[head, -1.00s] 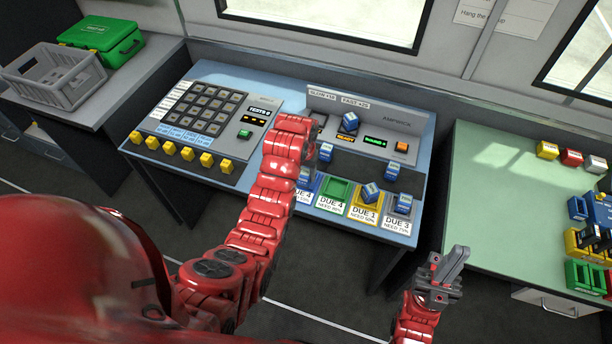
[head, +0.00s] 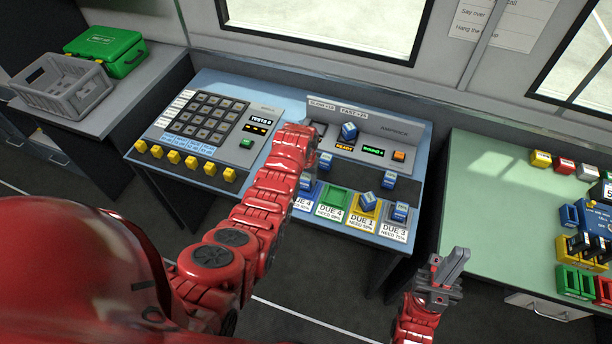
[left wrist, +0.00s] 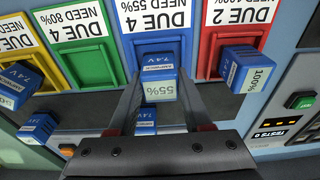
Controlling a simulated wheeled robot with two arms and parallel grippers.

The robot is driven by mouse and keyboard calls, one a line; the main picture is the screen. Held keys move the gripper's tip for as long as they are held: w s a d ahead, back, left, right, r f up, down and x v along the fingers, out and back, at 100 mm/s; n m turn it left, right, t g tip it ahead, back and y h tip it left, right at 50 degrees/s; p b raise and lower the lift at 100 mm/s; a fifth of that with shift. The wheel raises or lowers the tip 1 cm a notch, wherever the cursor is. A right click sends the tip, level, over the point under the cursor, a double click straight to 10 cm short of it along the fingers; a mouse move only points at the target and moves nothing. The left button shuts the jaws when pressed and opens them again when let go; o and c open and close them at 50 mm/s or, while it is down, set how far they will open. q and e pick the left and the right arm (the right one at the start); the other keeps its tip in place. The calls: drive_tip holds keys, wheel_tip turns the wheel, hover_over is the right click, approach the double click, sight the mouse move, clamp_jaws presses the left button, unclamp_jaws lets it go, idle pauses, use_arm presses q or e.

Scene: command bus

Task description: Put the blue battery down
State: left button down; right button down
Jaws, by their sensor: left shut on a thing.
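In the left wrist view a blue battery (left wrist: 158,70) marked 7.4 V and 55% is between the two fingers of my left gripper (left wrist: 158,88), which is shut on it. The battery is at the blue tray (left wrist: 158,48) labelled DUE 4, NEED 55%. Whether it rests on the tray floor I cannot tell. In the head view my left forearm hides the gripper; a blue battery (head: 306,182) shows at the blue tray beside it. My right gripper (head: 450,266) is away at the lower right, holding nothing visible.
The green tray (head: 333,198) beside it is empty. The yellow tray (head: 376,213) and the grey DUE 3 tray hold batteries. A 100% battery (left wrist: 245,68) is at the red tray (left wrist: 215,45). More batteries stand behind the trays, one on the charger (head: 349,131).

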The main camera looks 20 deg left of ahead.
use_arm(q)
drive_tip(key=shift+f, duration=0.15)
drive_tip(key=c, duration=0.8)
unclamp_jaws()
drive_tip(key=shift+f, duration=0.1)
drive_tip(key=o, duration=0.5)
